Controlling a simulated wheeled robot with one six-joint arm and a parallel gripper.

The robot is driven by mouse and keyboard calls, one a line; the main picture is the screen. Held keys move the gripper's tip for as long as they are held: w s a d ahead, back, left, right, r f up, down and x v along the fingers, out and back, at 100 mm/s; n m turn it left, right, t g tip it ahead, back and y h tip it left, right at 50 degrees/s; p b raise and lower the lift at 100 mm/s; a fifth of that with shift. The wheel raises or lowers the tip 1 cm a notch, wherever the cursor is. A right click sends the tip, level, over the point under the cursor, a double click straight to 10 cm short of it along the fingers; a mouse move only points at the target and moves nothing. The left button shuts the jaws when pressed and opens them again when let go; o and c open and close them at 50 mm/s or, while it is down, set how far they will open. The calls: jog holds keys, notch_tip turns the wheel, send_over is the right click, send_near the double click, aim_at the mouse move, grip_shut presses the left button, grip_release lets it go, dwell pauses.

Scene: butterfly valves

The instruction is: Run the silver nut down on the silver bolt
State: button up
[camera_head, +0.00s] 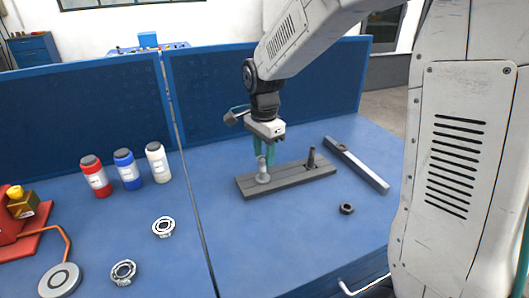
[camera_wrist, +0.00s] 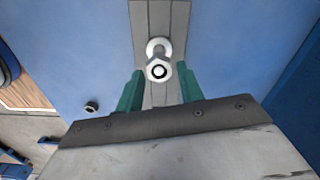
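The silver bolt (camera_head: 262,172) stands upright at the left end of a grey block (camera_head: 285,183), with a wide pale collar at its foot. In the wrist view the silver bolt (camera_wrist: 160,51) points up towards the camera. A silver hexagonal piece with a dark ring inside, seemingly the silver nut (camera_wrist: 149,71), shows around its near end. My gripper (camera_head: 264,156) is above the bolt, fingers pointing down. In the wrist view the teal fingers of my gripper (camera_wrist: 160,77) are apart, one on each side of the bolt's line, with nothing clamped. Whether a finger touches the nut cannot be told.
A dark bolt (camera_head: 311,158) stands at the block's right end. A dark nut (camera_head: 346,208) lies on the blue table in front. A grey bar (camera_head: 356,165) lies to the right. Bottles (camera_head: 126,170) and bearings (camera_head: 163,227) are at left. Blue panels stand behind.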

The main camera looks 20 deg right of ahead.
jog(key=n, duration=0.6)
jog(key=shift+w, duration=0.2)
jog(key=n, duration=0.5)
jog(key=shift+w, duration=0.15)
jog(key=c, duration=0.8)
